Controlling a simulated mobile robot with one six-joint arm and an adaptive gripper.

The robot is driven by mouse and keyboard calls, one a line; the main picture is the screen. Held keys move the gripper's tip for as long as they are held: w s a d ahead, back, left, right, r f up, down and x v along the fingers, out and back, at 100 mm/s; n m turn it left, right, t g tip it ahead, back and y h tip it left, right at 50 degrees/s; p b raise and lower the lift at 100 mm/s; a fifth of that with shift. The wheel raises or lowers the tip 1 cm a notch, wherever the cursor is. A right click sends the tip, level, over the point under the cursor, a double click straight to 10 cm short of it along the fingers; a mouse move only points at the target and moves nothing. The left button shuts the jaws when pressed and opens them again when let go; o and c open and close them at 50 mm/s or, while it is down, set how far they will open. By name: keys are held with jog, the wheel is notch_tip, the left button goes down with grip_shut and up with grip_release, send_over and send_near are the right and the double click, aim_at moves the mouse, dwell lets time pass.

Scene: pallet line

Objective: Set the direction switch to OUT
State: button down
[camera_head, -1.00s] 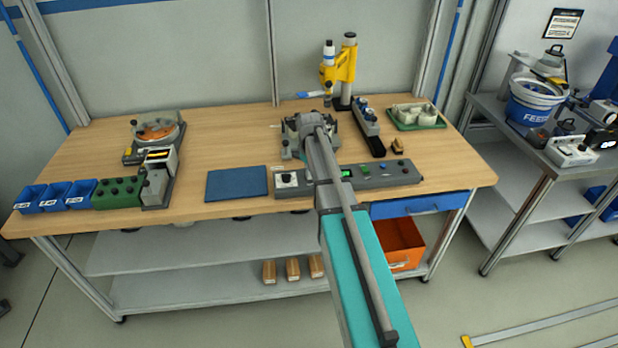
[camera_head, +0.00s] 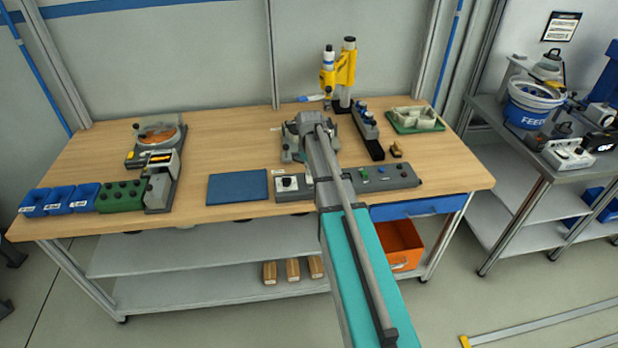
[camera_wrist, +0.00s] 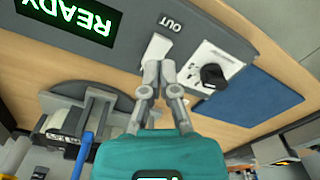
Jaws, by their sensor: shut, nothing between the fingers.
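The grey control panel (camera_head: 400,176) lies along the front of the wooden bench, with my arm crossing over it. In the wrist view the panel is upside down, with an OUT label (camera_wrist: 171,23) and a pale switch piece (camera_wrist: 156,49) beside that label. My gripper (camera_wrist: 159,68) is shut and empty, its fingertips right at the pale piece. I cannot tell whether they touch it. The piece's exact setting is partly hidden by the fingers. In the head view my arm hides the gripper and this switch.
A black rotary knob (camera_wrist: 212,76) on a white plate sits close beside the fingers. A green READY display (camera_wrist: 75,17) is on the panel. A blue mat (camera_head: 238,187) lies left of the panel. A grey fixture (camera_head: 290,150) stands behind it.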

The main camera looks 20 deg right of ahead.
aim_at(310, 181)
jog(key=shift+r+p, duration=1.8)
jog(key=shift+r, duration=0.25)
jog(key=shift+s, duration=0.1)
jog(key=s+a+m, duration=0.1)
jog(key=s+a, duration=0.7)
jog(key=s, duration=0.2)
jog(key=s+a+m, duration=0.2)
jog(key=s+a, duration=0.6)
jog(key=s, duration=0.3)
